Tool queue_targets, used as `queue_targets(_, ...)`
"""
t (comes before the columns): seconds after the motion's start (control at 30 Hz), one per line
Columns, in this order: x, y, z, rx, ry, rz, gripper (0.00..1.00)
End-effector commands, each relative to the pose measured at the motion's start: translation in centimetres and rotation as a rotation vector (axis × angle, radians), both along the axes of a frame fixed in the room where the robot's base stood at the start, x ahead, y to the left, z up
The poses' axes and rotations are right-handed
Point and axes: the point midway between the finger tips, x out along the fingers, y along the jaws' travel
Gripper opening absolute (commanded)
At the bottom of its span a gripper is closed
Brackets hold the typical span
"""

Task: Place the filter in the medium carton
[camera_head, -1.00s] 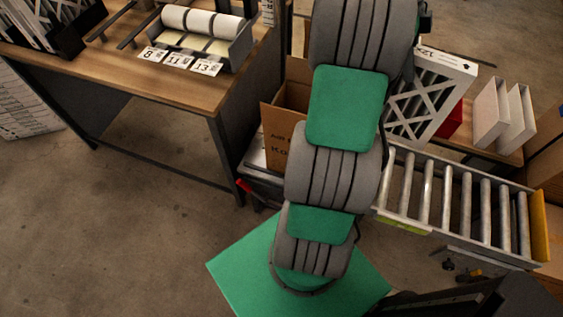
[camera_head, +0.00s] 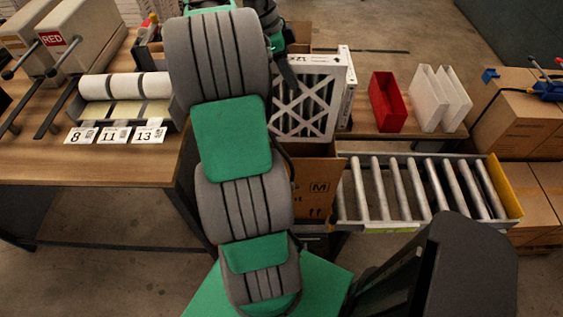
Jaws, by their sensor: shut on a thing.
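The filter (camera_head: 312,108), a white-framed panel with a white cross-brace over dark grey pleats, hangs nearly upright. My gripper (camera_head: 287,72) is shut on its upper left part, and my arm hides some of the grip. The medium carton (camera_head: 318,188), brown cardboard marked "M", stands open below the filter at the left end of the roller conveyor. The filter's lower edge is close to the carton's opening. I cannot tell whether it is inside the rim. My arm hides the carton's left side.
The roller conveyor (camera_head: 415,187) runs right to a yellow end stop (camera_head: 505,190). Behind it, a red bin (camera_head: 387,102) and white upright holders (camera_head: 440,98) stand on a bench. At left, a wooden table (camera_head: 70,165) holds label rolls (camera_head: 125,86) and number cards. Brown boxes are at right.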

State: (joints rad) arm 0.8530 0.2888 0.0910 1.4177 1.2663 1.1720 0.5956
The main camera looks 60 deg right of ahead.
Motion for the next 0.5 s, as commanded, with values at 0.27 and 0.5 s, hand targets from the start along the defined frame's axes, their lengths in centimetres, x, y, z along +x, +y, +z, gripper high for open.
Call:
queue_targets(0.27, 0.1, 0.1, -7.8, 0.002, 0.002, 0.006, 0.00)
queue_targets(0.5, 0.0, 0.1, -13.5, 0.002, 0.002, 0.002, 0.00)
